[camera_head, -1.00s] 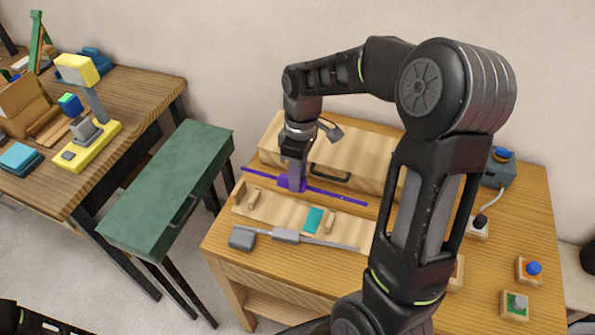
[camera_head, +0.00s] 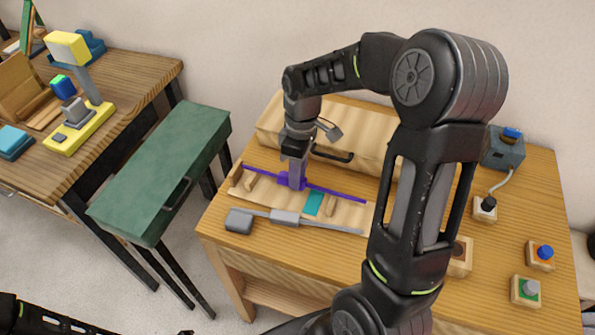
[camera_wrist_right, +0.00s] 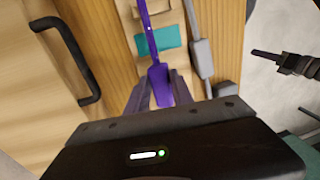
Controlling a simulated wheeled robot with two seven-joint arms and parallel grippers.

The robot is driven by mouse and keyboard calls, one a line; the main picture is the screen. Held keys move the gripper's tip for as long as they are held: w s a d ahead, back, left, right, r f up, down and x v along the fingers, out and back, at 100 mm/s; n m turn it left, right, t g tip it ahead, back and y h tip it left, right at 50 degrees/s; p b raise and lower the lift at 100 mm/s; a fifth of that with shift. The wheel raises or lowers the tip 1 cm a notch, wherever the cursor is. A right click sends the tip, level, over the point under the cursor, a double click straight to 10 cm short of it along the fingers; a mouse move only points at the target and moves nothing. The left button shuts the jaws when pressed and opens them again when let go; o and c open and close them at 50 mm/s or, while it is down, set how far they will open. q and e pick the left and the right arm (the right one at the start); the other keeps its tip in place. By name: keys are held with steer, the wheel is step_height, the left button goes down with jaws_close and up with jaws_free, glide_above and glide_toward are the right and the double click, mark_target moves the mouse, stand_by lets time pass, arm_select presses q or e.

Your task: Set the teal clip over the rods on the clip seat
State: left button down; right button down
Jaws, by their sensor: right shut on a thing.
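My right gripper (camera_head: 292,178) is shut on the thick middle block of a long purple rod (camera_head: 335,191). The rod also shows in the right wrist view (camera_wrist_right: 149,36). It lies over or just above a pale wooden board (camera_head: 350,213); contact cannot be told. A flat-looking teal patch (camera_head: 313,204) is on the board beside the rod; whether it is the clip or the seat's colour cannot be told. A teal block (camera_head: 14,139) sits on the left table. My left arm shows only at the bottom left; a dark gripper (camera_wrist_right: 290,64) shows in the right wrist view, its jaws unclear.
A grey rod with a thick block (camera_head: 285,217) lies in front of the board. A wooden box with a dark handle (camera_head: 332,154) stands behind it. Buttons (camera_head: 540,256) and a plug (camera_head: 485,206) are at the right. A green bench (camera_head: 165,165) stands left of the table.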

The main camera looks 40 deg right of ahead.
stand_by(0.4)
steer(key=shift+r+p, duration=0.55)
steer(key=shift+r, duration=0.05)
stand_by(0.5)
steer(key=shift+f, duration=0.65)
steer(key=shift+f+b, duration=0.4)
steer(key=shift+b, duration=0.15)
stand_by(0.3)
steer(key=c, duration=1)
jaws_free()
steer(key=shift+c, duration=0.2)
